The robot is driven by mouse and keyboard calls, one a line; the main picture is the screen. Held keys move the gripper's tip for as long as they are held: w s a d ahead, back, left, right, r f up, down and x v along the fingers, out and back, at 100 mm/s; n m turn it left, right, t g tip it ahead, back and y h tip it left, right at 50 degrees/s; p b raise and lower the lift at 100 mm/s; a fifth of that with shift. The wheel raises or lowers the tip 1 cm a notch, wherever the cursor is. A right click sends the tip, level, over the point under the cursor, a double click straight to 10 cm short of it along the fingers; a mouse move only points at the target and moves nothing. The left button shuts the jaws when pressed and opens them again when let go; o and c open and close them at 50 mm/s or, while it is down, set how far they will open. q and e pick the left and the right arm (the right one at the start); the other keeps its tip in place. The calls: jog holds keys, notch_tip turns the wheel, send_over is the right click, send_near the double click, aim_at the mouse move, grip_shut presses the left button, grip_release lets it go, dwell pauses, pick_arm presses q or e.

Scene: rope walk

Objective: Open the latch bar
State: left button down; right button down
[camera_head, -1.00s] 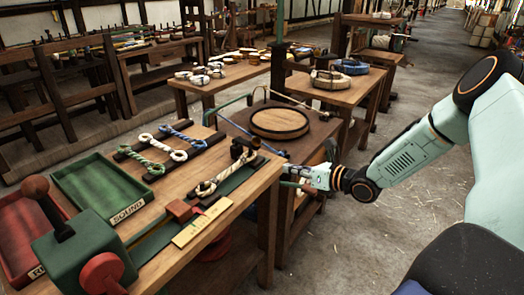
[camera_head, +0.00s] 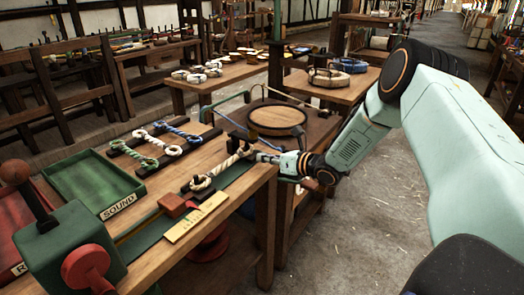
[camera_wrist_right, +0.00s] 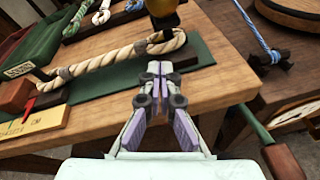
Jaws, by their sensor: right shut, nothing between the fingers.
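A pale spliced rope (camera_head: 222,170) lies along a green strip on the wooden bench; it also shows in the wrist view (camera_wrist_right: 115,60). At its right end a dark post with a brass-coloured knob (camera_wrist_right: 163,8) stands in the rope's eye. A dark bar (camera_wrist_right: 172,62) lies under that eye; I cannot tell for sure whether it is the latch bar. My right gripper (camera_head: 262,157) is at the bench's right end, beside the rope's end. In the wrist view my right gripper (camera_wrist_right: 159,70) is shut and empty, its tips just short of the eye. My left gripper is not in view.
A green tray (camera_head: 133,200) labelled SOUND and a red tray (camera_head: 12,238) are at the left. A green block with a red wheel (camera_head: 85,265) stands at the front left. Several short ropes (camera_head: 182,131) lie behind. A round wooden disc (camera_head: 277,119) stands beyond the bench's end.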

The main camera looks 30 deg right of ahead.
aim_at(254, 143)
jog(key=shift+w+r, duration=0.9)
jog(key=shift+w, duration=0.05)
jog(key=shift+w+d+r, duration=0.3)
jog(key=shift+r, duration=0.35)
jog(key=shift+w+a, duration=0.1)
jog(key=shift+a, duration=0.05)
